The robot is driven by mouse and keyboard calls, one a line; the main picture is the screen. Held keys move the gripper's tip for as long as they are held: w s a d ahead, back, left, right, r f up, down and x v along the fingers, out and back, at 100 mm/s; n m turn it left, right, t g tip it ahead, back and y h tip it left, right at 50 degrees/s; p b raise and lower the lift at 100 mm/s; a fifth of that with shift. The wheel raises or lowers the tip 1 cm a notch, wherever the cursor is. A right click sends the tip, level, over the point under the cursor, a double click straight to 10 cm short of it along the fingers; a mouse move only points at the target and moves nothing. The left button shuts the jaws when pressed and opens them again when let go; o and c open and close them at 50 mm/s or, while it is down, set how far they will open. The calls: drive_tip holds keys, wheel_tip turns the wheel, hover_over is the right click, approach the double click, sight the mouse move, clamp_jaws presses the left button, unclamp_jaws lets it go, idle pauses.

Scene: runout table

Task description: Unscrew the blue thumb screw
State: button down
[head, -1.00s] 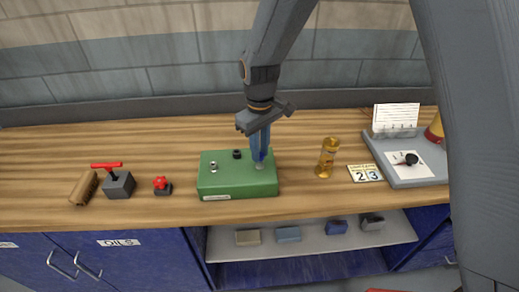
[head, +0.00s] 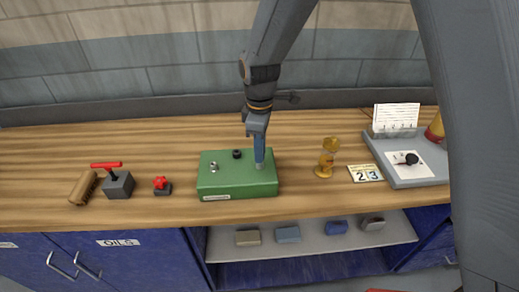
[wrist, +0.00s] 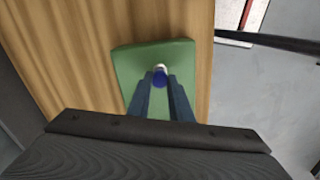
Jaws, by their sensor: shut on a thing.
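The green box (head: 237,182) sits on the wooden bench, with a black knob (head: 237,154) and a small silver fitting (head: 214,167) on its top. My gripper (head: 259,163) points down over the right part of the box. In the wrist view my gripper (wrist: 160,82) has its two fingers on either side of the blue thumb screw (wrist: 159,79) and is shut on it. A pale ring shows at the screw's far side. In the head view the fingers hide the screw. I cannot tell how far the screw sits in the box.
Left of the box stand a red knob block (head: 161,186), a red-handled block (head: 118,184) and a brown roll (head: 84,188). To the right are an amber timer (head: 327,158), a date card (head: 365,173) and a grey tray (head: 418,179). A lower shelf (head: 311,246) holds several small blocks.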

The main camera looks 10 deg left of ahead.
drive_tip(key=c, duration=1.7)
unclamp_jaws()
drive_tip(key=shift+r, duration=3)
